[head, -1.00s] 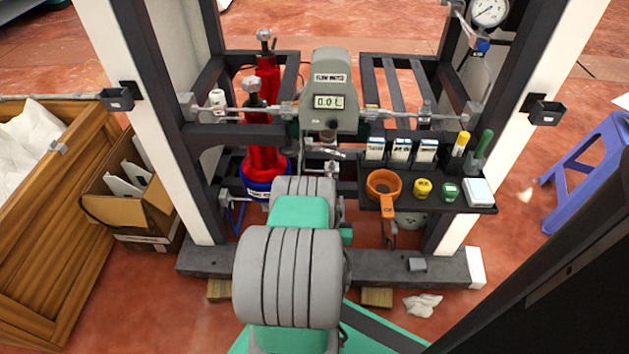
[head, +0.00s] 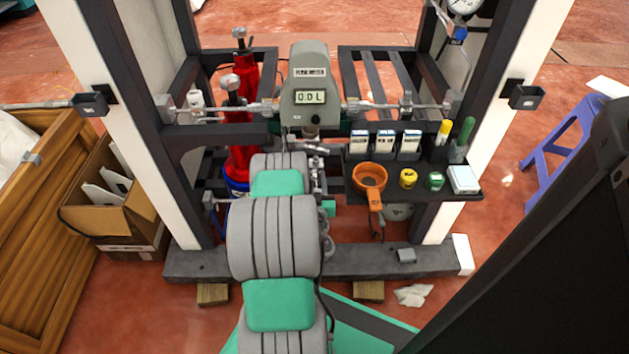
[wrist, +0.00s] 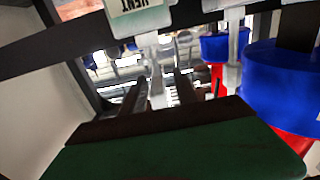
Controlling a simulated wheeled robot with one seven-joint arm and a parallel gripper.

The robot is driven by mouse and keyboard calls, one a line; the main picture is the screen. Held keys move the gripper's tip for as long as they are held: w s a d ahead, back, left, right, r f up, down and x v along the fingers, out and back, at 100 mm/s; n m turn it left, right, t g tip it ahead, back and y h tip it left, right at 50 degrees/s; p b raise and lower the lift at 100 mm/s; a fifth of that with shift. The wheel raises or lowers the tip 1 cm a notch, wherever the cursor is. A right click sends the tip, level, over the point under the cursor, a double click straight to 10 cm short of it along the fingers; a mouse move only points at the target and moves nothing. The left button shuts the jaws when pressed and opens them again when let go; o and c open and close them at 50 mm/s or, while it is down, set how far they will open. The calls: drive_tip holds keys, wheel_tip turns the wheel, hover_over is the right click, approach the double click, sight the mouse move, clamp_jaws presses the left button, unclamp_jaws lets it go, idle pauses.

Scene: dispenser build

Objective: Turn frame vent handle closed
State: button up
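A white label reading VENT (wrist: 142,12) shows upside down at the top of the wrist view. A pale grey vent handle (wrist: 156,82) hangs below it. My gripper (wrist: 161,80) has its two dark fingers apart, one on each side of the handle. Light gaps show between the handle and the fingers, so contact is not visible. In the head view my arm reaches in under the grey flow meter (head: 309,88) on the dark frame (head: 222,131). My arm hides the gripper and most of the vent area there.
A dark shelf (head: 424,196) with an orange cup (head: 369,178), small jars and boxes stands right of my arm. Red cylinders (head: 241,120) stand behind on the left. In the wrist view blue parts (wrist: 272,85) sit close on the right.

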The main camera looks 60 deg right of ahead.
drive_tip(key=shift+c, duration=0.2)
clamp_jaws()
idle(0.4)
